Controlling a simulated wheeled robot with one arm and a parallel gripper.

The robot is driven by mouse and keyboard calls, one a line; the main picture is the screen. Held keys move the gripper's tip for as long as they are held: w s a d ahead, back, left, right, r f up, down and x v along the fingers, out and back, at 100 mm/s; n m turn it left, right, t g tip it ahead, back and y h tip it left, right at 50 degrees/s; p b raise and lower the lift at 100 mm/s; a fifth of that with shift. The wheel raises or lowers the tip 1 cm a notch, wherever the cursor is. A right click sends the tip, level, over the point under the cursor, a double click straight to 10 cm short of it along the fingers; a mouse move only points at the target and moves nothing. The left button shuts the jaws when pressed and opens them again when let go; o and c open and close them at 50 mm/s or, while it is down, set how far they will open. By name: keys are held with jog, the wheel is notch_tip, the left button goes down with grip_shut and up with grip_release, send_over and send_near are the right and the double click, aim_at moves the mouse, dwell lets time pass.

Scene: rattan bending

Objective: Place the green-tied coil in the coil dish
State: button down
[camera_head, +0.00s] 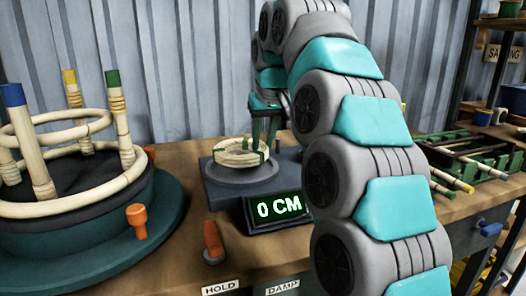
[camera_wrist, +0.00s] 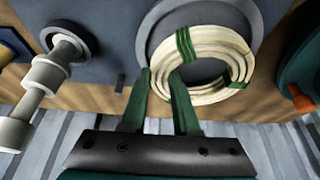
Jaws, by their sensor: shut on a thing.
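The green-tied coil (camera_head: 238,155) is a pale rattan ring with green bands. In the wrist view the coil (camera_wrist: 236,50) shows two green ties, one of them near my fingertips. My gripper (camera_head: 265,148) points down at the coil's right side in the head view. In the wrist view my gripper (camera_wrist: 160,74) has its two green fingers shut on the coil's near rim. The coil is over a round grey dish (camera_head: 240,177), whose rim also shows in the wrist view (camera_wrist: 147,40). I cannot tell whether the coil touches the dish.
The dish sits on a dark block beside a display (camera_head: 279,208) reading "0 CM". A round bending stand (camera_head: 95,235) with upright posts fills the left. An orange-handled peg (camera_head: 212,240) stands in front. A green rack (camera_head: 470,150) is at right, partly behind my arm.

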jog(key=shift+f, duration=1.45)
jog(key=c, duration=0.7)
grip_release()
jog(key=shift+f, duration=0.1)
